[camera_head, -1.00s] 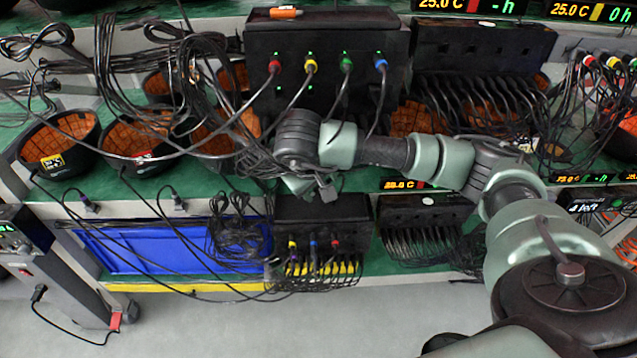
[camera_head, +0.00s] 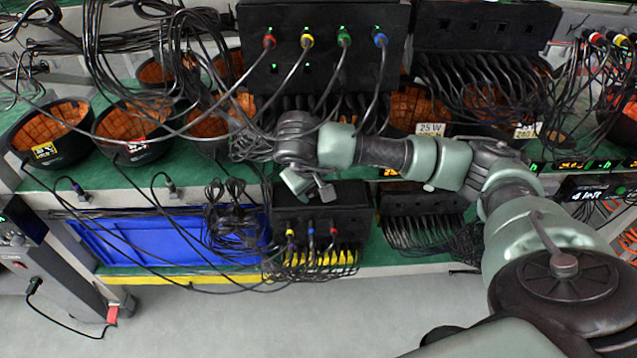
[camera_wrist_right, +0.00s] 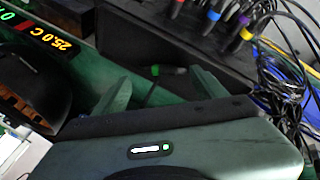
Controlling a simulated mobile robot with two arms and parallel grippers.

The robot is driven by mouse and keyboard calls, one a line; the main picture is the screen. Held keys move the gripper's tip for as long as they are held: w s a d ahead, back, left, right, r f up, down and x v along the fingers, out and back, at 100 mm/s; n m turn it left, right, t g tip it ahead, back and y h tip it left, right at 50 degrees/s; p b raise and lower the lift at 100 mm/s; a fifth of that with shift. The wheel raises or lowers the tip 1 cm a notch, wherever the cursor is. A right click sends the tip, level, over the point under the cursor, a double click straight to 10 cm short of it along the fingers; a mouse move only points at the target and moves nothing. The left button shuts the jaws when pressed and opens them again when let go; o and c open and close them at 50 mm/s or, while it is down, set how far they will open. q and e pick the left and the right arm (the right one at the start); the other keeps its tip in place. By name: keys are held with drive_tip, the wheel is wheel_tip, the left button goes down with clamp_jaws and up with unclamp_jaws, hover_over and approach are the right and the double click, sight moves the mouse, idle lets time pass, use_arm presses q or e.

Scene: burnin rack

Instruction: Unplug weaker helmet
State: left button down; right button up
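Several dark bowl-like helmets with orange tiled insides sit on the green shelf; a yellow-labelled one (camera_head: 50,128) and a red-labelled one (camera_head: 130,132) are at the left. Which is weaker I cannot tell. My right gripper (camera_head: 312,188) is above the lower black box (camera_head: 320,217), whose front has yellow, blue and red plugs. In the right wrist view my fingers (camera_wrist_right: 162,95) are apart, with a dark cable and green-tipped plug (camera_wrist_right: 168,70) between or just beyond them; contact is unclear. My left gripper is out of view.
An upper black box (camera_head: 320,55) carries red, yellow, green and blue plugs. Loose cables hang before the shelf. A blue bin (camera_head: 165,240) is below left. Bare floor lies in front.

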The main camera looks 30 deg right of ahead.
drive_tip(key=shift+s+a+f, duration=0.1)
drive_tip(key=shift+a+f, duration=0.15)
drive_tip(key=shift+a+r, duration=0.2)
drive_tip(key=shift+r, duration=0.25)
drive_tip(key=v, duration=0.7)
drive_tip(key=shift+d, duration=0.25)
drive_tip(key=shift+r, duration=0.1)
